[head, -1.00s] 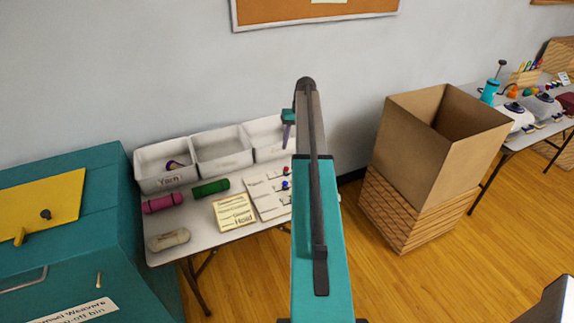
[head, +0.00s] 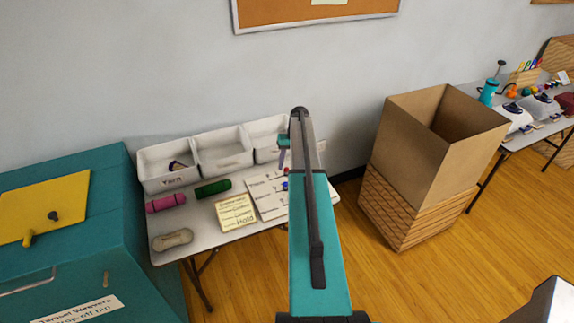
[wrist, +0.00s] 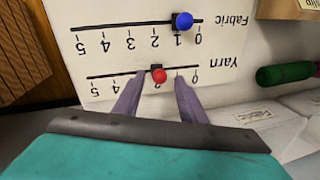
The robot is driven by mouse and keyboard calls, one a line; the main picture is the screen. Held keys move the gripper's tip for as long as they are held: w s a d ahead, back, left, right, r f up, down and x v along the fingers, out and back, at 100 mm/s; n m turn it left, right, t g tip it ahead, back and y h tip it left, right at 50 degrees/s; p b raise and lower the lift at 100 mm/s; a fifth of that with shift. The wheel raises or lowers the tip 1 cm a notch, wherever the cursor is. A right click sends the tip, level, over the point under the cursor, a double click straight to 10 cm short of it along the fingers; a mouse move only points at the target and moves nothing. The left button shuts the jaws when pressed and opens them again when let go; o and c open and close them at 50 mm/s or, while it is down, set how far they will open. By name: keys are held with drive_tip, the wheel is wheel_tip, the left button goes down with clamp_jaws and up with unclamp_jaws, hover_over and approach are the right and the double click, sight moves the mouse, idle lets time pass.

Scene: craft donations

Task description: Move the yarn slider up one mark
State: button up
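The yarn slider's red knob (wrist: 159,75) shows in the wrist view, where the white slider board (wrist: 130,49) appears upside down. The knob sits at about the 2 mark on the Yarn scale, whose numbers run from 0 at right to 5 at left. My gripper (wrist: 160,86) is open, with one purple finger on each side of the red knob; I cannot tell whether either touches it. In the head view my gripper (head: 282,157) is over the back right of the board (head: 264,197), and the red knob is hard to make out.
A blue Fabric knob (wrist: 183,20) sits near 1 on the neighbouring scale. White bins (head: 168,183) stand behind the board. Pink (head: 165,203), green (head: 213,187) and beige (head: 172,240) rolls and a sign (head: 235,213) lie to its left. A large cardboard box (head: 410,142) stands right.

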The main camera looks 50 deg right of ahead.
drive_tip(key=shift+f, duration=0.45)
clamp_jaws()
drive_tip(key=shift+w, duration=0.15)
